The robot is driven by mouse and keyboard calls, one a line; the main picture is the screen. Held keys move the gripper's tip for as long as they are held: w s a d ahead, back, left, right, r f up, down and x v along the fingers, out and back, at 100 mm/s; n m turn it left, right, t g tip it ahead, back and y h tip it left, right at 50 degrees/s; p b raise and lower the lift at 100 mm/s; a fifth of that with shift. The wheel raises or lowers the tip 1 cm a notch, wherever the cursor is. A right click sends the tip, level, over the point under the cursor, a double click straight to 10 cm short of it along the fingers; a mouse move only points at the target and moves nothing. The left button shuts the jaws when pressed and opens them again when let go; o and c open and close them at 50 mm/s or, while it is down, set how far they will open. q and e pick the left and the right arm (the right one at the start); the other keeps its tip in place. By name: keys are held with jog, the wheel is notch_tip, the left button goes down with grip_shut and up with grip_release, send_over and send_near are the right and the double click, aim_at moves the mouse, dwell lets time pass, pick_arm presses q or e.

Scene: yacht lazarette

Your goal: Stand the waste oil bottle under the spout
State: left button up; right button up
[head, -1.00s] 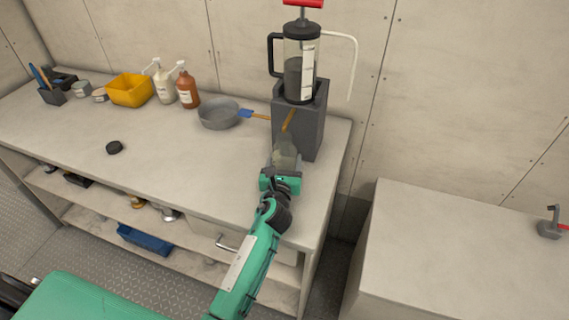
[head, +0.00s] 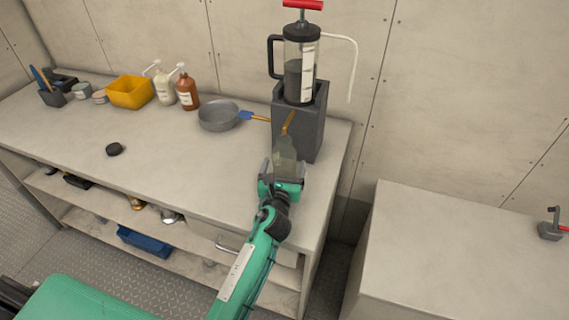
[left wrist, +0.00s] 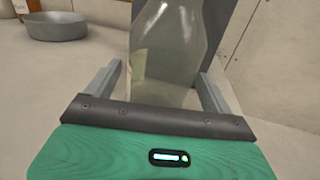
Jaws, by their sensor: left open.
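The waste oil bottle (head: 286,148), clear and greyish with a narrow neck, stands upright on the bench in front of the dark grey stand. It also fills the middle of the left wrist view (left wrist: 168,62). My left gripper (head: 284,172) is open, with one finger (left wrist: 103,80) on each side of the bottle's lower part and a gap on both sides. A pump jug (head: 300,65) with a red handle sits on the stand. Its thin white spout (head: 354,65) curves out and down to the right, past the bench edge. My right gripper is not in view.
The dark grey stand (head: 312,130) is close behind the bottle. A grey pan (head: 218,116), two pump bottles (head: 187,90), a yellow bin (head: 130,92) and a black cap (head: 114,149) are to the left. A lower counter (head: 450,250) is at right, across a gap.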

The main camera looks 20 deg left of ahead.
pick_arm(q)
jog(key=s, duration=0.3)
jog(key=s+d, duration=0.1)
jog(key=s, duration=0.2)
jog(key=s+b, duration=0.1)
jog(key=s, duration=0.3)
jog(key=shift+d, duration=0.3)
jog(key=shift+s, duration=0.2)
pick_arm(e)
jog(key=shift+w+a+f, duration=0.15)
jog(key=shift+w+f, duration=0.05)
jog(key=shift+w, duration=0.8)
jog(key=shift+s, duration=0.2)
